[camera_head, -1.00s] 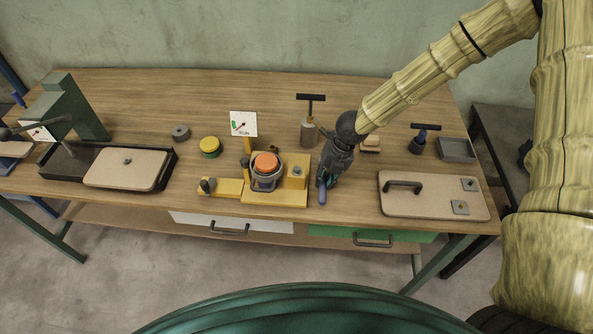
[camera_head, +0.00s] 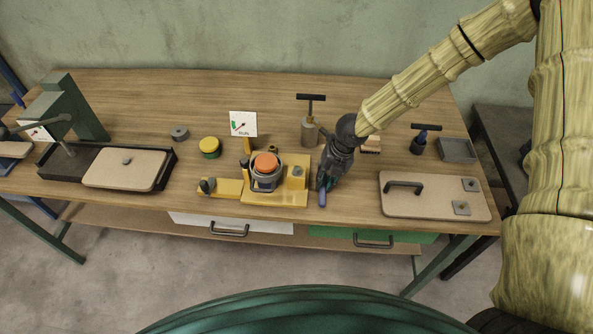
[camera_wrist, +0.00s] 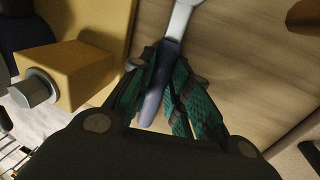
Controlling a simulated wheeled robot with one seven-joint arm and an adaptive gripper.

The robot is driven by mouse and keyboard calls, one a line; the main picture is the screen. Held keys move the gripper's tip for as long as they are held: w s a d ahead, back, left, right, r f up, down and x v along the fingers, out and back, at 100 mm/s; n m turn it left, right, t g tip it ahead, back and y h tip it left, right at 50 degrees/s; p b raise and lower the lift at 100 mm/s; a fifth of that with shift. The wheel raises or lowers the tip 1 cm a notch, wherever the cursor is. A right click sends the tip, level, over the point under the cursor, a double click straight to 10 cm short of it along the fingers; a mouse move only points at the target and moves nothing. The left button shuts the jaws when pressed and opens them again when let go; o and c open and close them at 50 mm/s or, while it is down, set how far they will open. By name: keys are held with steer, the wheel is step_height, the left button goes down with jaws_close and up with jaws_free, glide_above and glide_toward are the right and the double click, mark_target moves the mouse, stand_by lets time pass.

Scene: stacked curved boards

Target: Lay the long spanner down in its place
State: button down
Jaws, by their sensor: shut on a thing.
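The long spanner shows in the wrist view with a blue-purple handle (camera_wrist: 153,100) and a pale metal shaft (camera_wrist: 181,18). My gripper (camera_wrist: 165,75) is shut on its handle, with a green finger on each side. In the head view my gripper (camera_head: 328,180) hangs low over the table, just right of the yellow fixture. The blue handle (camera_head: 323,198) shows below the fingers there. The spanner's far end is cut off in the wrist view and hidden in the head view. I cannot tell whether it touches the table.
The yellow fixture (camera_head: 232,188) holds a round part with an orange top (camera_head: 265,163). A beige board with a black handle (camera_head: 430,208) lies to the right. A grey cylinder with a T-handle (camera_head: 309,130) stands behind my gripper. Bare wood lies between my gripper and the beige board.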

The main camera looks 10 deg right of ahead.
steer(key=shift+f, duration=0.1)
steer(key=c, duration=1.3)
jaws_free()
steer(key=shift+o, duration=0.2)
steer(key=v, duration=1.2)
